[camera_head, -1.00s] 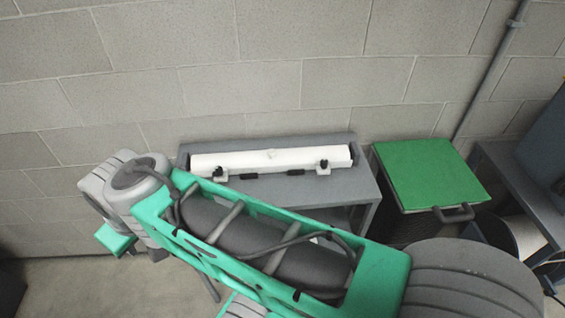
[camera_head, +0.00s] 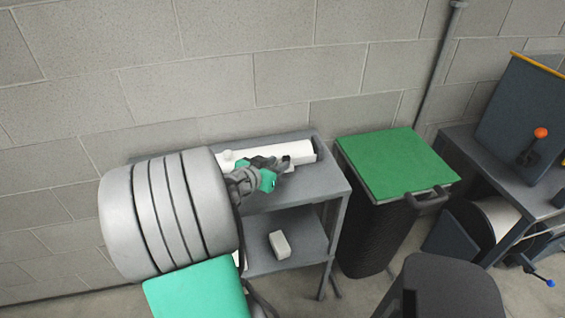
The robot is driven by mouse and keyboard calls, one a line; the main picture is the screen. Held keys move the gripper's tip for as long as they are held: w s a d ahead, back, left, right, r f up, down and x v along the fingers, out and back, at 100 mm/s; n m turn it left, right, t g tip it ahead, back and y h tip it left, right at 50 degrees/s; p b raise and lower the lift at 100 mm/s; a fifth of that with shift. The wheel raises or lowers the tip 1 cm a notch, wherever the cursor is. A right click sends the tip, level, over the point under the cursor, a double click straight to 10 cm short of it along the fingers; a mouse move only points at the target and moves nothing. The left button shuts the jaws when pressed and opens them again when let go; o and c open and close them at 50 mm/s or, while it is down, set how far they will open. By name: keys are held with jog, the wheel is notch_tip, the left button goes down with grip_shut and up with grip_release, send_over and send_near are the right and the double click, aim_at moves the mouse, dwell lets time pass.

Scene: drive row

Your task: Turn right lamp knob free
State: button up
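The white lamp (camera_head: 300,153) lies lengthwise on the top shelf of a grey rack against the wall. My arm hides its left part. My gripper (camera_head: 284,164) is at the lamp's front side, near its right part, where the right knob showed earlier. The fingers cover the knob, so I cannot see it clearly or tell whether they touch it. The fingers are small and dark here, and their opening cannot be made out.
The grey rack (camera_head: 332,186) has a lower shelf with a white block (camera_head: 280,245). A black bin with a green lid (camera_head: 395,165) stands to its right. Farther right is a grey bench (camera_head: 470,150) with an orange-knobbed lever (camera_head: 534,145).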

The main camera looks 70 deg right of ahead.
aim_at(284, 160)
jog(key=x, duration=0.4)
grip_shut()
dwell(0.4)
